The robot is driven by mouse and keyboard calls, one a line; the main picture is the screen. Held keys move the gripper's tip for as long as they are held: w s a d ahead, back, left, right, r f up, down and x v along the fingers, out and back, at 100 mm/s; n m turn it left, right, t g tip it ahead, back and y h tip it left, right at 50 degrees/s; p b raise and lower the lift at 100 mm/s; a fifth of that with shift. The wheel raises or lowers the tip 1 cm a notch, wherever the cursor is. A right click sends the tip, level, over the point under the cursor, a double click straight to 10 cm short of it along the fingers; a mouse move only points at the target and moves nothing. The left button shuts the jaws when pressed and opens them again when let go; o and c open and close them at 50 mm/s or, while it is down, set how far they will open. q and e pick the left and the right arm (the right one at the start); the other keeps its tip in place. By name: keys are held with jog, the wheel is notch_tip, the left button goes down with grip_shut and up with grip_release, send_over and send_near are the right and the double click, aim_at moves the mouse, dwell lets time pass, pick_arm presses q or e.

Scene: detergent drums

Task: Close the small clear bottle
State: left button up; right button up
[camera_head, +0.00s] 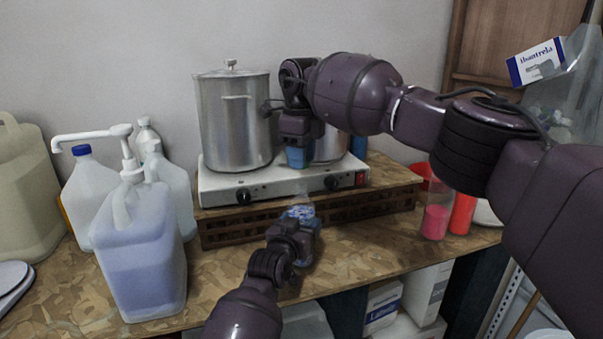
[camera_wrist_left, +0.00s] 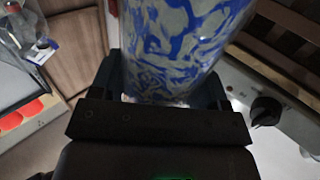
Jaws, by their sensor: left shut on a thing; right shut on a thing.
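The small clear bottle (camera_head: 302,211), with a blue and white label, stands roughly upright in front of the hotplate. My left gripper (camera_head: 296,228) is shut on it, and the patterned side of the bottle fills the upper middle of the left wrist view (camera_wrist_left: 178,45). My right gripper (camera_head: 300,138) is above the bottle, shut on a blue piece (camera_head: 299,157) that looks like a cap. A gap shows between this piece and the bottle top. The bottle's mouth is too small to make out in the head view and out of frame in the wrist view.
A white hotplate (camera_head: 275,187) on a wooden crate (camera_head: 350,207) carries a steel pot (camera_head: 232,125) close behind the grippers. A pump jug (camera_head: 143,255) and other jugs stand at left. A pink container (camera_head: 435,222) stands at right. The front right tabletop is clear.

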jog(key=shift+f, duration=1.3)
jog(key=shift+f, duration=0.9)
jog(key=shift+f, duration=0.55)
